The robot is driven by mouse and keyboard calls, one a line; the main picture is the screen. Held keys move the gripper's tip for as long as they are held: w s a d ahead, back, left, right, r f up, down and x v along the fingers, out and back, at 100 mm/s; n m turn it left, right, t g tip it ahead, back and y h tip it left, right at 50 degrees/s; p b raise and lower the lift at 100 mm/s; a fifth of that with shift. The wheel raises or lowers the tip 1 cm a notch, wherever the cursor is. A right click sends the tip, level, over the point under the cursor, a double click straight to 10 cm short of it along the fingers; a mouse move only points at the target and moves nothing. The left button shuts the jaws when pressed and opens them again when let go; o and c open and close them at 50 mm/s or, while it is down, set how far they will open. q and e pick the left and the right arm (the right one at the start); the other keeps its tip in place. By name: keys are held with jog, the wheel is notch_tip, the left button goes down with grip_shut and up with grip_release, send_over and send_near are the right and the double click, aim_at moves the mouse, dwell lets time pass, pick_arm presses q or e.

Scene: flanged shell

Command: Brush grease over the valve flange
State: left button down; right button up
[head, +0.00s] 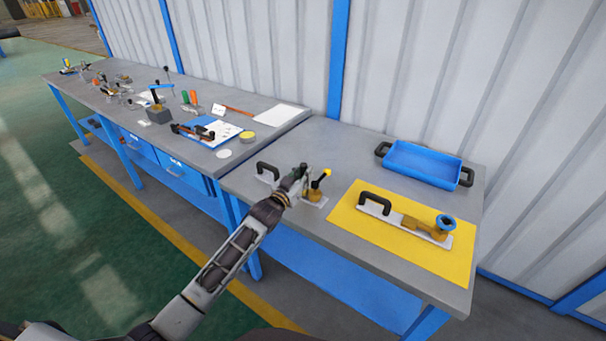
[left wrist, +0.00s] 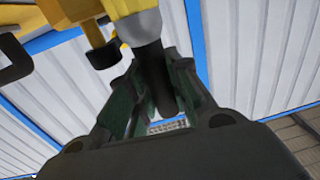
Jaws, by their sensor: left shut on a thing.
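My left gripper (head: 303,171) is over the near table, at the grey plate fixture. In the left wrist view my fingers (left wrist: 165,95) are shut on a dark, rounded handle (left wrist: 150,60) with a yellow part at its end. I cannot tell if this is the brush; its far end is hidden. The fixture has a black handle (head: 267,169) and a brass part (head: 315,195) close beside the gripper. A second plate with a black handle (head: 374,202) and a brass body lies on the yellow mat (head: 366,236); its blue round flange (head: 446,222) faces up. My right gripper is out of view.
A blue tray (head: 420,166) with black handles stands at the back right. The far table holds a blue clipboard with papers (head: 215,131), a yellow round tin (head: 247,136), a grey block (head: 158,115) and several tools. The ribbed wall is close behind the tables.

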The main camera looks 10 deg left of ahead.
pick_arm(q)
jog(key=shift+a, duration=0.1)
dwell(0.5)
jog(key=shift+w+a+p, duration=0.25)
jog(key=shift+w+a, duration=0.1)
jog(key=shift+a, duration=0.55)
jog(key=shift+w+a+p, duration=0.2)
jog(key=shift+w+a, duration=0.15)
jog(key=shift+a, duration=0.55)
jog(key=shift+r, duration=0.1)
notch_tip(320, 180, up, 6)
jog(key=p, duration=0.5)
jog(key=shift+p, duration=0.3)
